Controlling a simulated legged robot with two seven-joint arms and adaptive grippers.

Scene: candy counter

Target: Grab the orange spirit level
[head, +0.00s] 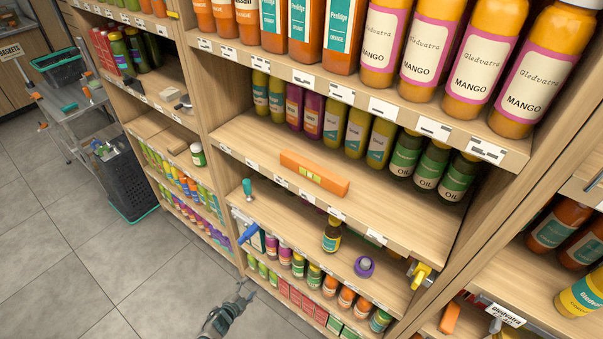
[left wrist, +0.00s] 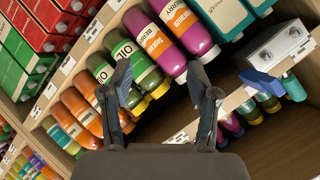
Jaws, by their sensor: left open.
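The orange spirit level (head: 314,174) lies on the middle shelf board in the head view, close to the front edge, with yellow-green vials in its middle. It does not show in the left wrist view. My left gripper (head: 242,296) is low in front of the shelving, well below and to the left of the level, apart from it. In the left wrist view my left gripper (left wrist: 160,82) has its two fingers spread, with nothing held between them; bottles on a shelf show beyond. My right gripper is not in view.
Bottles stand behind the level, including green oil bottles (head: 434,160). Below are a small jar (head: 332,234), a purple roll (head: 364,267), a blue-handled tool (head: 248,233) and a yellow object (head: 419,275). The upper shelf (head: 400,98) overhangs the level. The floor (head: 120,260) at left is clear.

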